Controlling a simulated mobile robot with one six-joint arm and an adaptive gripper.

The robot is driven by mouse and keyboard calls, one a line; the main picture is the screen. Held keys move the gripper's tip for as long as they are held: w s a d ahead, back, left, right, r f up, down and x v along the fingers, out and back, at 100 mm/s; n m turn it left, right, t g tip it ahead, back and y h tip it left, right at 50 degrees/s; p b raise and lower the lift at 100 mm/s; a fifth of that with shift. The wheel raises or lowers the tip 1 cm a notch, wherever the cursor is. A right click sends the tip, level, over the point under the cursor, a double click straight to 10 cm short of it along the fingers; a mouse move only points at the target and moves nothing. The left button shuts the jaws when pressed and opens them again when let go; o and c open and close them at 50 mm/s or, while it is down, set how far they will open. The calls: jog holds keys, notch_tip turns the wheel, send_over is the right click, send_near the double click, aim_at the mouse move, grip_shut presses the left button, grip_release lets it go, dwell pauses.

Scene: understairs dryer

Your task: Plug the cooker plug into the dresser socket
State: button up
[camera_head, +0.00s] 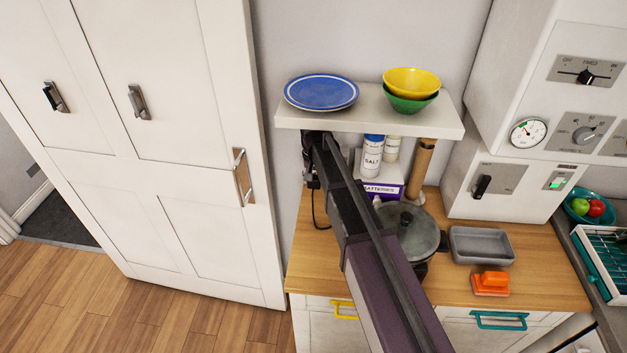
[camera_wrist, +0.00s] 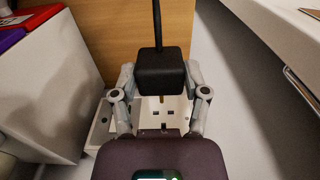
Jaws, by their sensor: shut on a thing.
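In the wrist view the black cooker plug (camera_wrist: 160,70) sits between the two fingers of my gripper (camera_wrist: 160,78), which is shut on it. Its black cable runs up from the plug. A brass-coloured pin shows just below the plug's body. The white dresser socket (camera_wrist: 146,118) lies beyond and below the plug, with dark slots uncovered, so the plug is not seated over them. The exact gap cannot be told. In the head view my gripper (camera_head: 312,146) is under the left end of the shelf; the socket is hidden there. The cooker (camera_head: 410,228) with its dark lid stands on the worktop.
The shelf (camera_head: 360,121) holds a blue plate and bowls, close above my gripper. A salt container (camera_head: 371,160) and a purple battery box (camera_head: 381,191) stand right of it. A black cable (camera_head: 316,215) hangs near the worktop's left edge. A grey tray (camera_head: 481,244) sits right.

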jog(key=shift+w, duration=2.55)
jog(key=shift+d, duration=0.1)
jog(key=shift+w, duration=1.25)
dwell(1.7)
jog(key=o, duration=1.2)
jog(key=shift+s, duration=0.15)
jog(key=shift+s, duration=3.95)
